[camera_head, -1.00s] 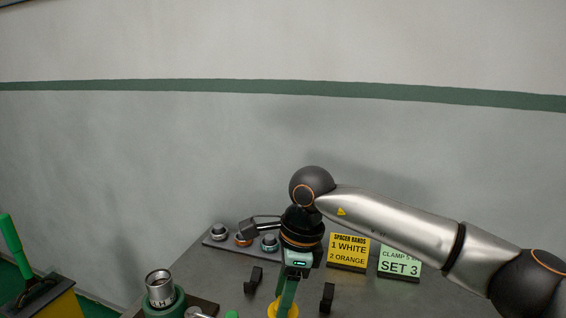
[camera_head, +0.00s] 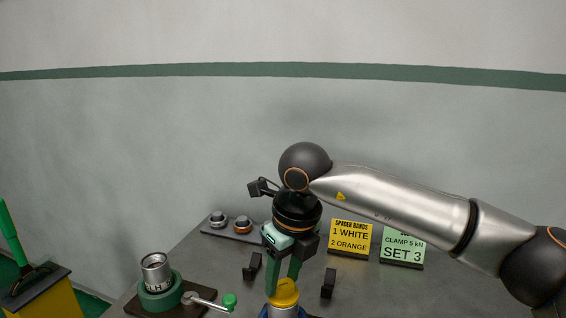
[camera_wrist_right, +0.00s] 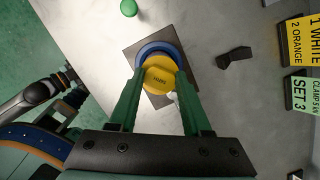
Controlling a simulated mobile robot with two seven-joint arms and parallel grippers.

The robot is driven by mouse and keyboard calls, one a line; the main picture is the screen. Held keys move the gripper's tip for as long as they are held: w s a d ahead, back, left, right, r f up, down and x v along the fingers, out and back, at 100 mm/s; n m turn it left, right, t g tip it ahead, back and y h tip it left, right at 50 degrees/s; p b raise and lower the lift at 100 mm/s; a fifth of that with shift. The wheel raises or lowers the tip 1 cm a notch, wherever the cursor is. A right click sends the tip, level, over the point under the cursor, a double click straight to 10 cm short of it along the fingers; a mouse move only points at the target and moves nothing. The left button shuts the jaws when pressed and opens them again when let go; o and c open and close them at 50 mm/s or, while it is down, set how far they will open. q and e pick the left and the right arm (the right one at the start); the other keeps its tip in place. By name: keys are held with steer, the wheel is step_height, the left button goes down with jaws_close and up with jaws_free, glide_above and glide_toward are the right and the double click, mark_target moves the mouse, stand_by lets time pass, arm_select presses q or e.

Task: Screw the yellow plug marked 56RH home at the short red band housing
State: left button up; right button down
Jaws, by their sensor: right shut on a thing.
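The yellow plug (camera_head: 284,293) is at the bottom centre of the head view, on top of a silver housing (camera_head: 284,313) in a blue ring. My right gripper (camera_head: 283,281) points down and is shut on the plug. In the right wrist view, green fingers (camera_wrist_right: 159,76) flank the yellow plug (camera_wrist_right: 158,82), whose small upside-down marking looks like 56RH. The blue ring (camera_wrist_right: 150,49) shows behind it. The plug hides most of the housing; I see no red band and cannot tell how deep the plug sits.
A green vise (camera_head: 160,297) at left holds a silver housing (camera_head: 156,268) marked LH; its handle has a green knob (camera_head: 230,300). Dark blocks (camera_head: 252,267) stand either side of my gripper. Behind are a rack of plugs (camera_head: 231,231), a yellow sign (camera_head: 350,238) and a green sign (camera_head: 402,247).

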steer(key=m+b, duration=0.1)
steer(key=m, duration=0.2)
steer(key=shift+f+t, duration=0.1)
steer(key=shift+t, duration=0.2)
steer(key=shift+m+h, duration=0.3)
steer(key=shift+m, duration=0.2)
steer(key=shift+f+m+b, duration=0.1)
steer(key=shift+m+b, duration=0.55)
steer(key=shift+m, duration=0.35)
steer(key=m+h+b, duration=0.1)
steer(key=m, duration=0.3)
steer(key=m+h, duration=0.1)
steer(key=m, duration=0.3)
steer(key=shift+b, duration=0.4)
steer(key=m, duration=0.4)
steer(key=shift+g, duration=0.4)
